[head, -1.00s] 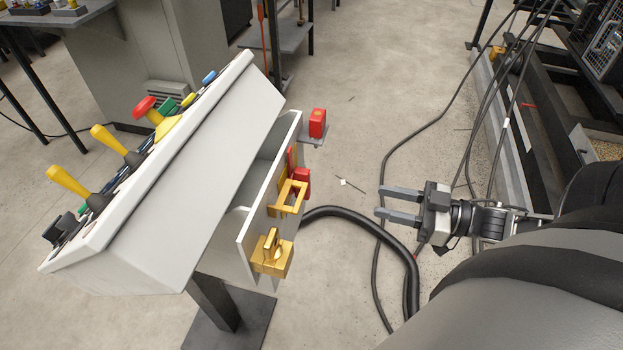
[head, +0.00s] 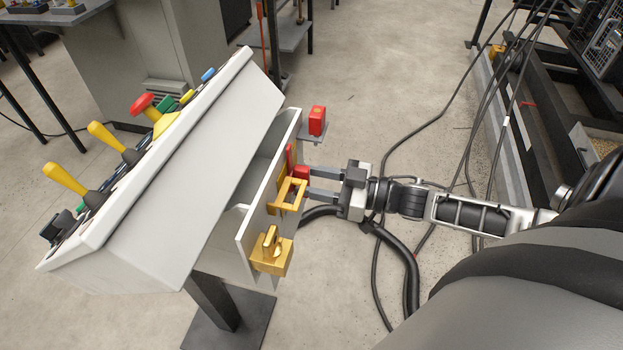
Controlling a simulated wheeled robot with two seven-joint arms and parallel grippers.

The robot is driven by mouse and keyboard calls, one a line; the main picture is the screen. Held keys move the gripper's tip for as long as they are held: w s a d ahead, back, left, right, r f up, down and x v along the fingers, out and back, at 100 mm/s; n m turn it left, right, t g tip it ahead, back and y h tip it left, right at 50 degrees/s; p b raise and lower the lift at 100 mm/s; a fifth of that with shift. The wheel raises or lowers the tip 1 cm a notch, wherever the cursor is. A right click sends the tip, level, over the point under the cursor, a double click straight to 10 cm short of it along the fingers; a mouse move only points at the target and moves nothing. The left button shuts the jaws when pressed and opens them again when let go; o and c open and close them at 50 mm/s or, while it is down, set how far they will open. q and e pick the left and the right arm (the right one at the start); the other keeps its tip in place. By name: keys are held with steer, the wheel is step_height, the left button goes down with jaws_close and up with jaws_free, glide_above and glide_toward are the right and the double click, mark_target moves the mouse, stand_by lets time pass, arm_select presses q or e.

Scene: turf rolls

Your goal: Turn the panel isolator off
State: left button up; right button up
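The control panel (head: 190,170) is a light grey sloped box on a post. On its right side plate is a yellow and red fitting, which looks like the isolator, with a red part (head: 300,172) sticking out. A brass frame (head: 290,194) stands out just below it, and a brass block with a raised tab (head: 270,255) sits lower. My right gripper (head: 309,182) points left at the side plate. Its two fingers are apart, with tips close to the red part and the brass frame; I cannot tell if they touch. My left gripper is out of view.
A red block (head: 317,121) sits on a small ledge above the fitting. Yellow levers (head: 65,180) and a red mushroom button (head: 143,103) are on the panel's top face. A thick black hose (head: 400,255) and cables lie on the floor below my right arm.

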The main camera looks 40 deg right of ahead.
steer(key=shift+w+a, duration=0.2)
jaws_close()
